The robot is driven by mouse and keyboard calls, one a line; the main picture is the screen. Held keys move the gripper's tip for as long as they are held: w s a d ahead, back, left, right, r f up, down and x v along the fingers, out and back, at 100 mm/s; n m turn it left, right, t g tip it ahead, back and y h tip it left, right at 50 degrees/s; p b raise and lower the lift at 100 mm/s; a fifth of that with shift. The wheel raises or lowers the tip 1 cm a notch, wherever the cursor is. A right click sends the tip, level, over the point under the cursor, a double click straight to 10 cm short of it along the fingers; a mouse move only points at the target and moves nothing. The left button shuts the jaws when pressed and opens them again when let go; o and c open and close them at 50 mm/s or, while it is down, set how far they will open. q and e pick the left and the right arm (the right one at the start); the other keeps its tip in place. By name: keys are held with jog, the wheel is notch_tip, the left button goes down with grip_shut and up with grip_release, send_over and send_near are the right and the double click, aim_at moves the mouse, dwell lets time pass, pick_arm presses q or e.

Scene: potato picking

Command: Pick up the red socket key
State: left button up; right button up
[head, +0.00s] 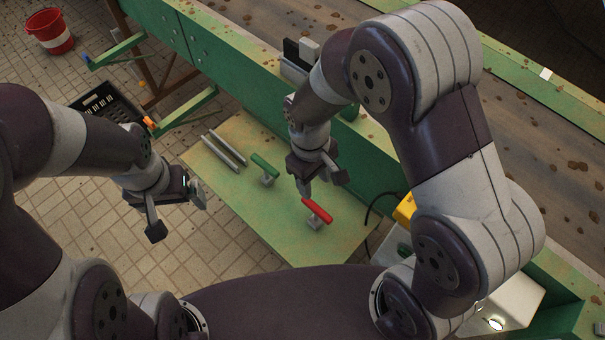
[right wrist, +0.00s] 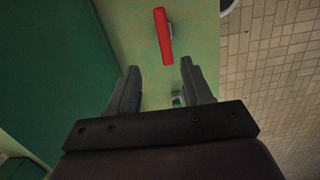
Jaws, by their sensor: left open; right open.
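The red socket key (head: 318,212) lies on the green shelf (head: 235,185), with a red handle and a grey metal socket end. In the right wrist view the red socket key (right wrist: 163,36) shows beyond the fingertips, roughly in line with the gap. My right gripper (head: 320,184) is open and empty, above the shelf and just behind the key in the head view. It also shows in the right wrist view (right wrist: 158,76). My left gripper (head: 178,217) is open and empty over the tiled floor, left of the shelf.
A green-handled socket key (head: 265,165) lies left of the red one. Two grey metal bars (head: 223,150) lie further left on the shelf. A green machine wall (head: 240,75) rises behind. A black crate (head: 108,103) and a red bucket (head: 49,32) stand on the floor.

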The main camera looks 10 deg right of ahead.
aim_at(317, 208)
jog(key=s+f, duration=0.1)
jog(key=f, duration=0.1)
jog(key=s+f, duration=0.1)
jog(key=shift+s+f+b, duration=0.1)
jog(key=shift+f+b, duration=0.3)
jog(key=f, duration=0.8)
jog(key=shift+s+d+b, duration=0.1)
jog(key=shift+d+b, duration=0.2)
jog(key=shift+b, duration=0.1)
pick_arm(q)
jog(key=shift+s+a+f, duration=0.1)
jog(key=shift+s+f, duration=0.45)
jog(key=shift+s, duration=0.1)
pick_arm(e)
jog(key=shift+c, duration=0.4)
grip_shut()
